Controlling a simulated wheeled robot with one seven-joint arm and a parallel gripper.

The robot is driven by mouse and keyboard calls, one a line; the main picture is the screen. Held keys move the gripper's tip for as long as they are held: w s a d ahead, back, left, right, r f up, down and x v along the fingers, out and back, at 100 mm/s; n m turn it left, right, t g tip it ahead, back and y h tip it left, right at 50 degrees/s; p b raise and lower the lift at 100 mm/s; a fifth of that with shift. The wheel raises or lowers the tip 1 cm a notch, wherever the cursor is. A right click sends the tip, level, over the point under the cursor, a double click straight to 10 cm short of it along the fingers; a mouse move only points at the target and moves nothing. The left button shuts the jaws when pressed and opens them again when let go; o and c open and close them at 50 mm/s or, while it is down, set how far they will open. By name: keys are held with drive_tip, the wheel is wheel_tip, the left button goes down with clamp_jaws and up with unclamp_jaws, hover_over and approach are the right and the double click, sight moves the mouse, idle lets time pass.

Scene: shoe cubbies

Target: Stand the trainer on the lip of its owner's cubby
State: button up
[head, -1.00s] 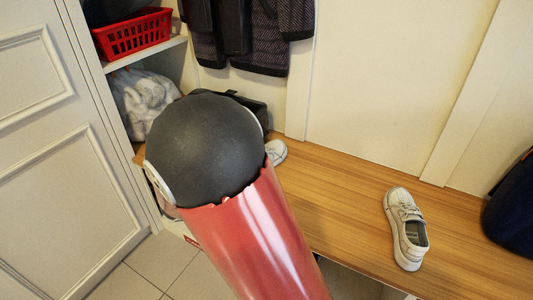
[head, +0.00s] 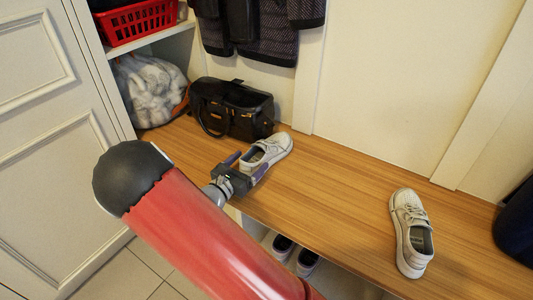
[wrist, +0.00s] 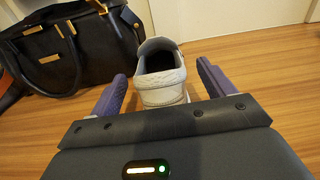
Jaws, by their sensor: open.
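A light grey-white trainer (head: 269,151) stands on the wooden bench near the black bag. My gripper (head: 243,164) is open at its heel end. In the wrist view the trainer's heel (wrist: 161,78) lies ahead between the two purple fingers of my gripper (wrist: 160,88), which do not appear closed on it. A second, similar light trainer (head: 411,232) stands apart on the right of the bench. Cubbies show only partly under the bench's front edge, with a pair of dark and white shoes (head: 294,256) in them. No owner's mark is visible.
A black handbag (head: 232,107) stands behind the near trainer and also fills the left of the wrist view (wrist: 75,50). A red basket (head: 138,21) and a full plastic bag (head: 150,88) are at the left. A dark blue bag (head: 517,225) is at the right. The bench middle (head: 340,190) is clear.

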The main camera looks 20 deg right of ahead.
drive_tip(key=shift+x, duration=0.8)
drive_tip(key=shift+c, duration=0.3)
drive_tip(key=c, duration=1.3)
drive_tip(key=shift+o, duration=0.2)
drive_tip(key=shift+r, duration=0.1)
